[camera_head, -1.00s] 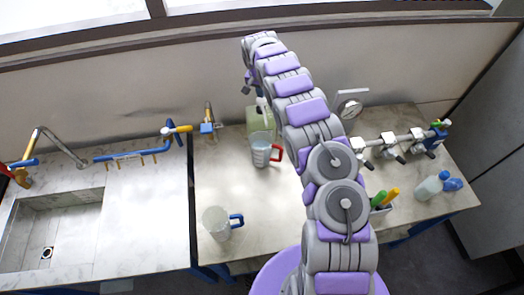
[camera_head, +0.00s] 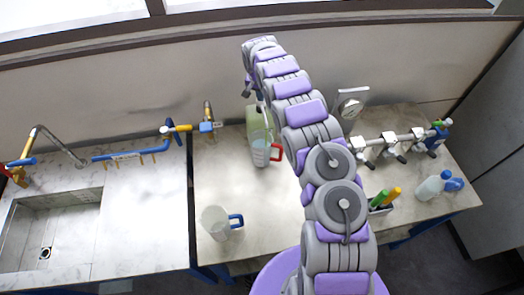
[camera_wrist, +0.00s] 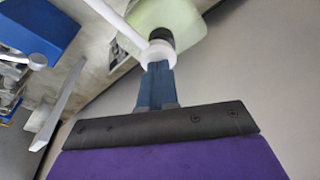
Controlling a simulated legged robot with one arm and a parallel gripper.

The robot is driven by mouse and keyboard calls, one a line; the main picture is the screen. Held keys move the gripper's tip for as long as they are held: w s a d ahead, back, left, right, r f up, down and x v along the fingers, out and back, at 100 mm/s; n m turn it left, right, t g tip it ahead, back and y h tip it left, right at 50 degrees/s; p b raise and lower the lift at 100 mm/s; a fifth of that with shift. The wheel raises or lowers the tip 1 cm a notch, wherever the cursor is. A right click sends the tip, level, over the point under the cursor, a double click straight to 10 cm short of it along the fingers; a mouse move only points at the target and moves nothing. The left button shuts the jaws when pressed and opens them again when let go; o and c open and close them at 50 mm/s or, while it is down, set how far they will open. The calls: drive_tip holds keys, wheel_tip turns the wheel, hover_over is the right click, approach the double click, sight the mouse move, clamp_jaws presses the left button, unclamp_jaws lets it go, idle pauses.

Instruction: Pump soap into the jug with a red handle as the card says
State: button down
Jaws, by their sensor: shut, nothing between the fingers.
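A pale green soap bottle (camera_head: 256,122) stands at the back of the table by the wall. The clear jug with a red handle (camera_head: 262,153) stands just in front of it; whether soap is in it is hard to tell. My gripper (camera_head: 247,92) is over the bottle, partly hidden by my arm. In the wrist view, my blue fingers (camera_wrist: 157,72) are shut and empty, with their tips at the white pump head (camera_wrist: 158,52). They look close to or touching it; I cannot tell which. A white spout runs to the upper left. I cannot read any card.
A clear jug with a blue handle (camera_head: 217,223) stands at the front left. A pipe manifold (camera_head: 390,140), markers (camera_head: 385,197) and a blue-topped bottle (camera_head: 430,187) are on the right. The sink (camera_head: 50,230) is left.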

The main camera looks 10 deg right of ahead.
drive_tip(key=shift+f, duration=0.5)
drive_tip(key=shift+r, duration=0.15)
drive_tip(key=shift+w+b+v, duration=0.15)
drive_tip(key=shift+v, duration=0.6)
drive_tip(key=shift+w+b+v, duration=0.1)
drive_tip(key=shift+b+v, duration=0.05)
drive_tip(key=shift+v, duration=0.6)
drive_tip(key=shift+d+r, duration=0.1)
drive_tip(key=shift+d, duration=0.05)
drive_tip(key=shift+f, duration=0.25)
